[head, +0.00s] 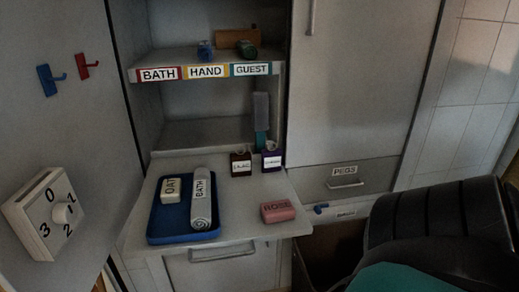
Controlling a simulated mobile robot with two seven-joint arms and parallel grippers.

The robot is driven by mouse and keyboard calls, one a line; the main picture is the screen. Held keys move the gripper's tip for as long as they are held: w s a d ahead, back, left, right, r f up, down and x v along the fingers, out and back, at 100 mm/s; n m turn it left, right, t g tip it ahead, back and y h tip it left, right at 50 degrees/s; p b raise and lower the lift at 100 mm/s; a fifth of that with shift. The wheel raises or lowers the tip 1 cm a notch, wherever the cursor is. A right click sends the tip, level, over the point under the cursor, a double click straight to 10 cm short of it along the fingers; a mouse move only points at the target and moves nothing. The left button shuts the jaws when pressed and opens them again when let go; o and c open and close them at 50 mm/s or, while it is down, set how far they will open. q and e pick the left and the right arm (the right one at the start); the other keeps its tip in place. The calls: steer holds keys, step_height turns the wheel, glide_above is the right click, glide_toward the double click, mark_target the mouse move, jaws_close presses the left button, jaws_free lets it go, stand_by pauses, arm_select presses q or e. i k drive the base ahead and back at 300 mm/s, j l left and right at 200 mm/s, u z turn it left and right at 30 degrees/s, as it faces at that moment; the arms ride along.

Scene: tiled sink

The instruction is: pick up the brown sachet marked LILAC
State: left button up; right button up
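The brown sachet (240,164) stands upright at the back of the pull-out counter. Its white label is small and seems to read LILAC. A purple sachet (271,161) stands just right of it with a small gap; its label is too small to read. Neither of my grippers is in view, and nothing touches the brown sachet.
A blue tray (155,226) with a DAY-like white block (171,190) and a rolled BATH towel (201,203) lies left. A pink ROSE bar (278,212) lies front right. A labelled shelf (206,71) overhangs behind. A large black ribbed shape fills the lower right.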

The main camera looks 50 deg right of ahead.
mark_target(241, 165)
steer(key=z, duration=1.55)
